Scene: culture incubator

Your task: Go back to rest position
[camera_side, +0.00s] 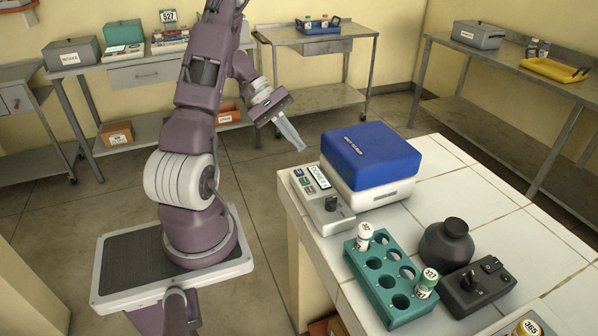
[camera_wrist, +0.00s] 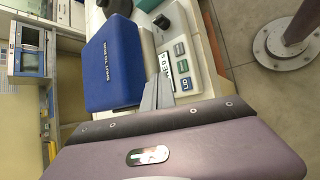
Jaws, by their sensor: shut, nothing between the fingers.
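My gripper (camera_side: 291,136) is shut and empty. It hangs in the air to the left of the incubator, above the floor and short of the tiled bench. In the wrist view the closed fingers (camera_wrist: 158,95) point toward the incubator. The incubator has a blue lid (camera_side: 370,155), which looks closed on its white body (camera_side: 368,196). A control panel with a display, buttons and a dark knob (camera_side: 322,200) is at its front left. The blue lid also shows in the wrist view (camera_wrist: 114,62).
A green rack (camera_side: 390,278) on the tiled bench (camera_side: 480,165) holds two capped vials, one at the back (camera_side: 364,236) and one at the right (camera_side: 426,283). A dark round pot (camera_side: 446,243) and a black control box (camera_side: 479,287) stand beside it. Metal side tables line the walls.

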